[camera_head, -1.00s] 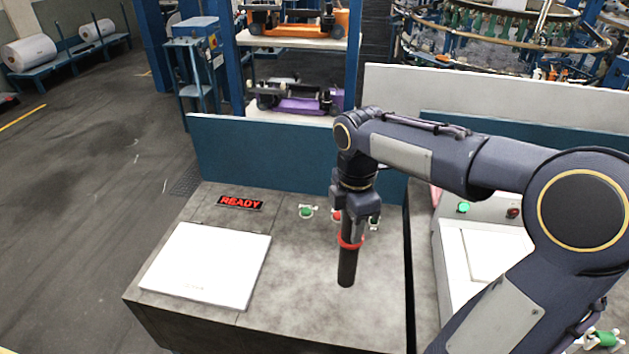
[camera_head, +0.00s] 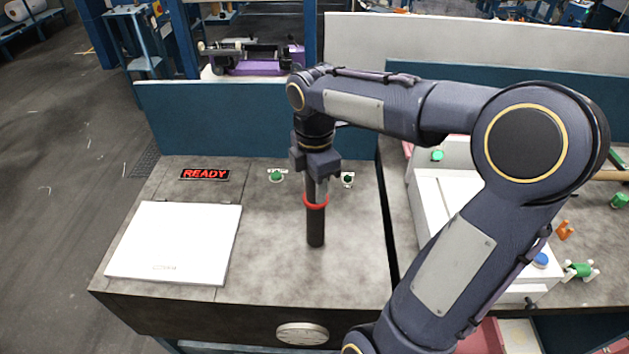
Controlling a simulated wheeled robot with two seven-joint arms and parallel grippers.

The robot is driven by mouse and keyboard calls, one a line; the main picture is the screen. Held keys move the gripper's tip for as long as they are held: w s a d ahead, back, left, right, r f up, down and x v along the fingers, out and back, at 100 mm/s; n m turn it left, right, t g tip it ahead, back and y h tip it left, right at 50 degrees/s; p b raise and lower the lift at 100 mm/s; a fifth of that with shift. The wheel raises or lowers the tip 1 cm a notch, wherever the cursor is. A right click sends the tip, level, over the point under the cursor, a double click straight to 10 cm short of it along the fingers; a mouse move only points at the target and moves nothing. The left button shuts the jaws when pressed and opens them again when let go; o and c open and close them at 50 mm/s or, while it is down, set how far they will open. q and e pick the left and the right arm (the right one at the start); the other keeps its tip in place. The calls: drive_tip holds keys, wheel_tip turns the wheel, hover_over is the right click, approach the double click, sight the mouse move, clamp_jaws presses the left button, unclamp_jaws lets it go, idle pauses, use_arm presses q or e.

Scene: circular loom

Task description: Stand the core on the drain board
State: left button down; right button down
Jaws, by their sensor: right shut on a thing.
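The core is a dark upright cylinder (camera_head: 316,228) with a red ring around its upper part. My right gripper (camera_head: 316,180) points straight down and is shut on the core's top end. The core's lower end is over the grey worktop (camera_head: 270,270); I cannot tell whether it touches. A flat white board (camera_head: 175,242) lies on the worktop to the left of the core, with a gap between them. It may be the drain board, but I cannot be sure. My left gripper is not in view.
A lit READY sign (camera_head: 205,175) and a green button (camera_head: 276,175) sit at the back of the worktop, before a blue panel (camera_head: 225,125). A white machine (camera_head: 430,205) stands to the right, partly behind my right arm. The worktop between board and core is clear.

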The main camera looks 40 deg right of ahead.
drive_tip(key=shift+f+b, duration=0.45)
drive_tip(key=shift+f, duration=0.1)
drive_tip(key=c, duration=0.8)
unclamp_jaws()
drive_tip(key=shift+c, duration=0.2)
drive_tip(key=shift+r, duration=0.15)
wheel_tip(320, 180, up, 8)
drive_tip(key=shift+s+f, duration=0.1)
drive_tip(key=shift+f, duration=0.15)
